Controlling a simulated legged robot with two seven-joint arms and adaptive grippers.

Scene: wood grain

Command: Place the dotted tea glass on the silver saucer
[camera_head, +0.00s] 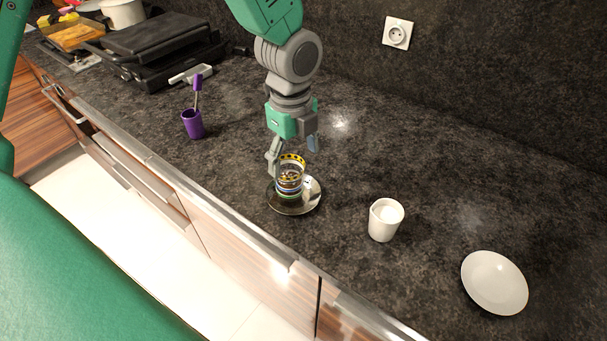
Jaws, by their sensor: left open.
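The dotted tea glass (290,178), with a yellow and black band at its rim, stands upright on the silver saucer (312,198). The saucer lies on the dark countertop near its front edge. My left gripper (293,161) comes down from above, with its open fingers at the back and left of the glass. One finger is close to the glass's left side; I cannot tell whether it touches. The other finger is apart from the glass, behind and to the right. My right gripper is not in view.
A white cup (384,222) stands right of the saucer, and a white plate (494,283) lies further right. A purple cup (193,125) with a utensil stands to the left. A black grill (160,50) is at the back left. The counter behind the white cup is clear.

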